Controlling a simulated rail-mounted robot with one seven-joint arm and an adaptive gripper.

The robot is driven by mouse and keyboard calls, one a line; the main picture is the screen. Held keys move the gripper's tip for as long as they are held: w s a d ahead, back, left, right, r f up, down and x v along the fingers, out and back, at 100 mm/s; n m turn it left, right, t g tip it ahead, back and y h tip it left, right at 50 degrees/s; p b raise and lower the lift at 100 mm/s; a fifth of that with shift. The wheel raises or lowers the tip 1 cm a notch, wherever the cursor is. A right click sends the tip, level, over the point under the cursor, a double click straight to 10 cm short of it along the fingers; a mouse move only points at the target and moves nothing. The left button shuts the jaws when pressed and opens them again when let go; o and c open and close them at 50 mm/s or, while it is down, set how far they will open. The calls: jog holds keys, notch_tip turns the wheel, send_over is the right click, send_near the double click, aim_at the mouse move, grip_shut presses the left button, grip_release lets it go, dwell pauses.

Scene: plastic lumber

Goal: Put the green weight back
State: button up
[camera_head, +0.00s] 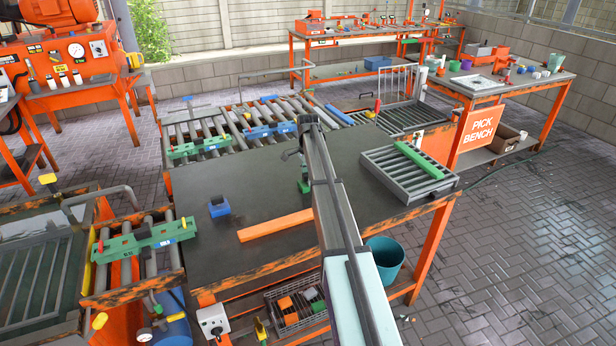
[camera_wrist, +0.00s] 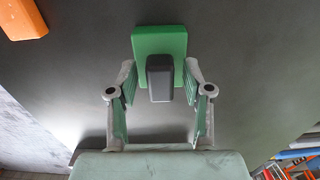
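The green weight (camera_head: 304,184) stands on the dark bench top, partly hidden behind my arm in the head view. In the wrist view the green weight (camera_wrist: 160,38) is a green block with a dark grey knob on its near side. My gripper (camera_wrist: 160,82) is open, with one finger on each side of the knob. The fingertips are close to the block's sides; I cannot tell whether they touch it. In the head view my gripper (camera_head: 295,153) is small and partly hidden, just above the weight.
A blue block (camera_head: 219,207) and an orange bar (camera_head: 275,225) lie on the bench (camera_head: 210,245). A slatted grey rack (camera_head: 385,168) with a green bar (camera_head: 418,160) stands at the right. Roller conveyors (camera_head: 200,135) with green and blue holders run behind and left. A teal bucket (camera_head: 386,258) stands below.

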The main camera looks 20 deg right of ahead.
notch_tip(320, 180, up, 12)
jog(key=b, duration=0.2)
jog(key=shift+r, duration=0.15)
